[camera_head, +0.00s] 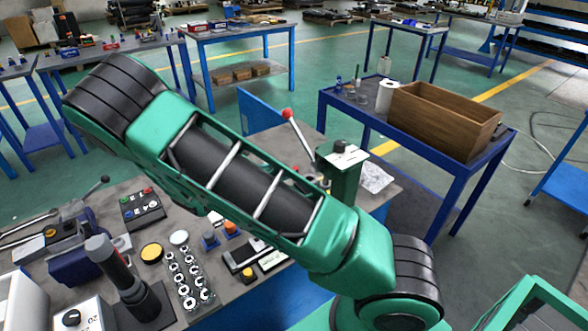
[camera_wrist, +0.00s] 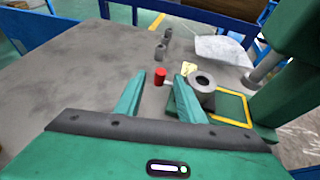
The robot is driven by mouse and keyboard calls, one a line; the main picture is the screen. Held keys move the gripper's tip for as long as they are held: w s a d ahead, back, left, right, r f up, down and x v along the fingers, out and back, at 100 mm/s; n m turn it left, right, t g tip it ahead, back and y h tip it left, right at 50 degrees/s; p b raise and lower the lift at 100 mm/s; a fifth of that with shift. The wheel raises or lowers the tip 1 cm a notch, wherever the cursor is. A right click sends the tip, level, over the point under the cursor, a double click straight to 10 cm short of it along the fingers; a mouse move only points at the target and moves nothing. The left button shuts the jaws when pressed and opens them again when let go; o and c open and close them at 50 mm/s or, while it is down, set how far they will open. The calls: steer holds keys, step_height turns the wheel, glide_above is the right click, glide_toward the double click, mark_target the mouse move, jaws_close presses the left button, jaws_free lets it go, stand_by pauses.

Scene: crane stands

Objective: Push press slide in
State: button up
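The green press (camera_head: 342,172) with a red-knobbed lever (camera_head: 288,114) stands on the bench behind my arm in the head view; its lower part is partly hidden. In the wrist view the press body (camera_wrist: 290,95) rises at the right. A green plate with a yellow border (camera_wrist: 236,106), apparently the slide, sits at its foot. A grey ring-shaped part (camera_wrist: 202,82) is at the plate's left side, by my right finger. A small red cylinder (camera_wrist: 160,76) shows between and beyond my fingertips. My gripper (camera_wrist: 160,82) is open, with nothing visibly held; the head view does not show it.
Small grey cylinders (camera_wrist: 161,50) stand farther back on the bench (camera_wrist: 70,75). The bench's left side is clear in the wrist view. A wooden box (camera_head: 440,120) stands on a separate blue table.

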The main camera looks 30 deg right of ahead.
mark_target(295, 167)
steer(key=x, duration=0.7)
steer(key=shift+c, duration=0.4)
steer(key=shift+a, duration=0.15)
jaws_close()
